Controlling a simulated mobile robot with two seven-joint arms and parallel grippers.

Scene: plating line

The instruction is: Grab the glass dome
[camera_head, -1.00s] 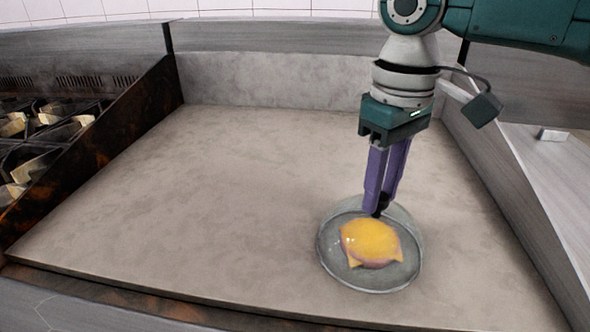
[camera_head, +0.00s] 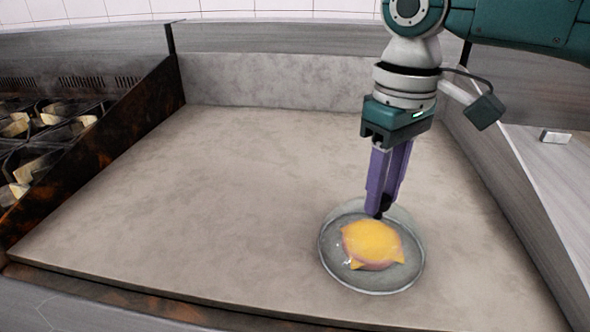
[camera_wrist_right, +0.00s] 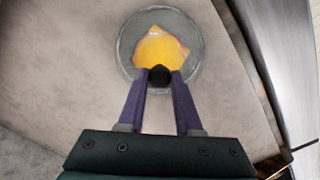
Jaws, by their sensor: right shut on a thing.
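The glass dome (camera_head: 330,262) is clear, with a round rim and a dark knob on top. It covers a patty topped with yellow cheese (camera_head: 372,243) on the griddle. My right gripper (camera_head: 378,212) points down above the dome, its purple fingers shut on the black knob. In the right wrist view, the fingertips (camera_wrist_right: 159,77) close on the knob, and the dome (camera_wrist_right: 126,50) surrounds the cheese-topped patty (camera_wrist_right: 160,47). I cannot tell whether the rim touches the griddle. My left gripper is not in view.
The flat griddle (camera_head: 220,200) is clear to the left of the dome. Raised walls bound its back and sides. A stove with burner grates (camera_head: 50,125) stands at the left. A small white block (camera_head: 555,137) lies on the right-hand counter.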

